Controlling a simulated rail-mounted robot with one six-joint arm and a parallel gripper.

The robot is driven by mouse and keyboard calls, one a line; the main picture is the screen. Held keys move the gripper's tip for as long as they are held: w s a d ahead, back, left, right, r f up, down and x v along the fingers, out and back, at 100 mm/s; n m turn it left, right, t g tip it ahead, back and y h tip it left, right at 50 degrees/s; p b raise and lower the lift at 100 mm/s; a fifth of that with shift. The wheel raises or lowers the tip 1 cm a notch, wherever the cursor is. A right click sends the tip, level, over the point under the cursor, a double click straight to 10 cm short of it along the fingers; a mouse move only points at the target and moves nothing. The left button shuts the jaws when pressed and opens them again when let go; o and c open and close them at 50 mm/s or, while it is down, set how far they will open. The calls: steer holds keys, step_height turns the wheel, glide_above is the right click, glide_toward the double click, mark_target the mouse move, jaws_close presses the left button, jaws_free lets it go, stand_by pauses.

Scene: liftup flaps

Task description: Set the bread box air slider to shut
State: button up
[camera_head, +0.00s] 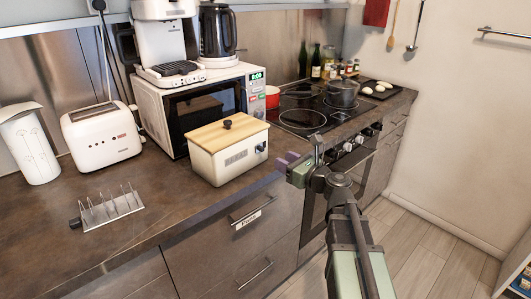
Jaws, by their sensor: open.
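The bread box (208,160) is cream with a light wooden lid and a dark knob on top. It stands on the dark counter in front of the microwave. Its front face has a grey slotted vent (236,158) and, to the right of it, a small dark air slider (260,147). I cannot tell the slider's setting at this size. My gripper (286,160) has purple fingers and is open and empty. It appears just to the right of the bread box, apart from it, near the counter's front edge.
The microwave (172,105) stands behind the box. A toaster (102,137) and a wire toast rack (108,208) are to the left. The stove (300,116) with a pot (342,92) is to the right. The counter directly left of the box is clear.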

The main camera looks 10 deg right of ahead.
mark_target(263, 150)
steer(key=x, duration=0.8)
steer(key=shift+w+a, duration=0.2)
steer(key=shift+w, duration=0.05)
jaws_close()
